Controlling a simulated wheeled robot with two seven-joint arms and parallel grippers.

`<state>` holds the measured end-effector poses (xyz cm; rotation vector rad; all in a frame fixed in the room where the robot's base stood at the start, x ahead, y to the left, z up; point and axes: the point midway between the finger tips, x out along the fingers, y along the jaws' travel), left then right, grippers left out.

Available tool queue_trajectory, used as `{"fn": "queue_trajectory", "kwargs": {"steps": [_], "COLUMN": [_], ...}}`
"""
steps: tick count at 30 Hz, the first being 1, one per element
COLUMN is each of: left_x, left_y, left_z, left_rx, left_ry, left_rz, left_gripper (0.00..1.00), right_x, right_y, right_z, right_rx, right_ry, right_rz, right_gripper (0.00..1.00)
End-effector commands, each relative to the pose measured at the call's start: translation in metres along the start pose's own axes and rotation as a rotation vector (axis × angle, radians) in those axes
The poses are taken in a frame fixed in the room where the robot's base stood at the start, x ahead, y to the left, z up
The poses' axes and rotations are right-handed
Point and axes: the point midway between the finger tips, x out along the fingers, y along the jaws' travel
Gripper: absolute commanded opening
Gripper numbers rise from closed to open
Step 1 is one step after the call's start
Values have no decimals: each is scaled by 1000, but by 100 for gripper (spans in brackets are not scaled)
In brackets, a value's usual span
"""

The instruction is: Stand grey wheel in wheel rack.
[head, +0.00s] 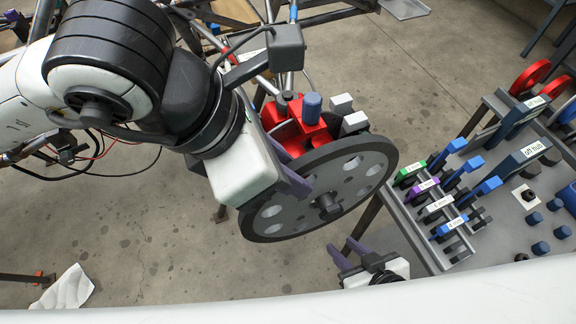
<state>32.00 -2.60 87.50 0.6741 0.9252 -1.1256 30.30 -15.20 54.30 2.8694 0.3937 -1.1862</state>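The grey wheel (345,165), a dark-rimmed disc with round holes and a central hub, is in the middle of the head view, tilted, in front of a red chassis part. My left gripper (289,172) is at its upper-left rim, with purple fingers on either side of the rim; it looks shut on it. Whether the wheel also touches the part behind is hidden. My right gripper (350,252) is below the wheel, fingers apart and empty. Red wheels (530,77) stand at the upper right, apparently in the wheel rack; its slots are mostly hidden.
The red chassis part (295,122) with a blue cap and grey blocks is behind the wheel. A white cloth (66,290) lies on the floor.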

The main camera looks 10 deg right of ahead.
Motion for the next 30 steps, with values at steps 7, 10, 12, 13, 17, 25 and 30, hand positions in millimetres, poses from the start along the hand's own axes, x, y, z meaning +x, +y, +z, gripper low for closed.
{"fn": "queue_trajectory", "kwargs": {"steps": [7, 10, 12, 13, 17, 25, 30], "left_x": [1, 2, 2, -2, -24, -78, -98], "left_y": [0, 0, 0, 0, 0, 1, 0], "left_z": [-1, -2, -2, -2, -1, 0, 0], "left_rx": [0, -1, -1, -1, 0, 0, 0], "left_ry": [3, 8, 8, 6, 4, 2, 2], "left_rz": [-1, -2, -2, -1, 2, 4, 1], "left_gripper": [31, 31, 31, 31, 31, 31, 31], "right_x": [0, 0, 0, -1, -4, -7, -8], "right_y": [0, 0, 0, 0, 0, 0, 0], "right_z": [0, 0, -1, -3, -7, -11, -11], "right_rx": [0, 0, 3, 3, 1, -1, -1], "right_ry": [0, 1, 1, 2, 6, 7, 6], "right_rz": [0, 0, -2, -3, -3, -1, -1], "right_gripper": [31, 31, 31, 31, 31, 31, 28]}}
